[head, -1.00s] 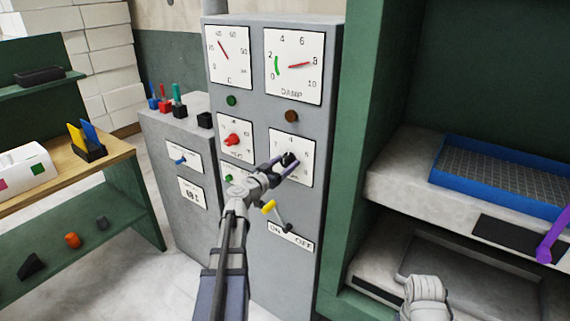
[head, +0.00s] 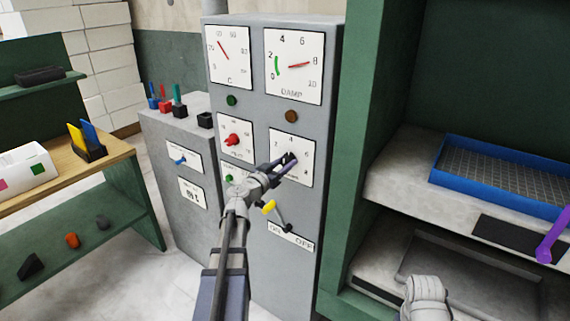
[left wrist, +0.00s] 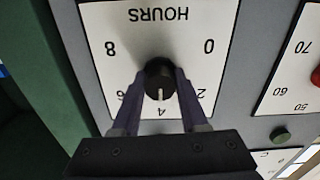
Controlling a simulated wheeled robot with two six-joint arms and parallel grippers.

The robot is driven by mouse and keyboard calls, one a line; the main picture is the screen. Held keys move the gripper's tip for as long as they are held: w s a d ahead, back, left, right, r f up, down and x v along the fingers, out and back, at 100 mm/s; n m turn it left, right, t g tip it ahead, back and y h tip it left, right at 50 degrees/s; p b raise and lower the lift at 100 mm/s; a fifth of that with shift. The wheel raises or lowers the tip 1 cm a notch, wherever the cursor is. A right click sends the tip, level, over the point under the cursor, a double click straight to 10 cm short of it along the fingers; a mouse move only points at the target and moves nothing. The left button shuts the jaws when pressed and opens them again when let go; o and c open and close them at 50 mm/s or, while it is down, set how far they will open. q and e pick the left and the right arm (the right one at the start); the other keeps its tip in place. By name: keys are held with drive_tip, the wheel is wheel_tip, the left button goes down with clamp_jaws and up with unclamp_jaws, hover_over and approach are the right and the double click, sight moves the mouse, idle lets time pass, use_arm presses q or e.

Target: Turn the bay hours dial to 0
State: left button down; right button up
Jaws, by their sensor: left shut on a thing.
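The hours dial is a white plate (head: 304,176) on the grey cabinet front, and it also shows upside down in the left wrist view (left wrist: 112,20), marked HOURS with 0, 2, 4, 6 and 8. Its round black knob (left wrist: 160,73) sits mid-plate, with a white pointer line at the 4. My left gripper (head: 289,160) is shut on this knob, one finger on each side in the left wrist view (left wrist: 161,90). In the head view the fingers partly hide the knob.
Above are two gauges, the right one marked DAMP (head: 293,66). A red knob (head: 233,140) is left of the hours dial, and a yellow-tipped lever (head: 268,207) is below it. A blue tray (head: 500,168) lies on the shelf at right.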

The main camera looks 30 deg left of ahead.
use_arm(q)
drive_tip(key=shift+n, duration=0.3)
drive_tip(key=n, duration=0.5)
drive_tip(key=shift+n, duration=0.3)
drive_tip(key=n, duration=1.1)
drive_tip(key=shift+r+n, duration=0.1)
drive_tip(key=shift+n, duration=0.3)
drive_tip(key=n, duration=0.5)
drive_tip(key=shift+n, duration=0.4)
drive_tip(key=shift+d, duration=0.1)
drive_tip(key=shift+c, duration=2.2)
unclamp_jaws()
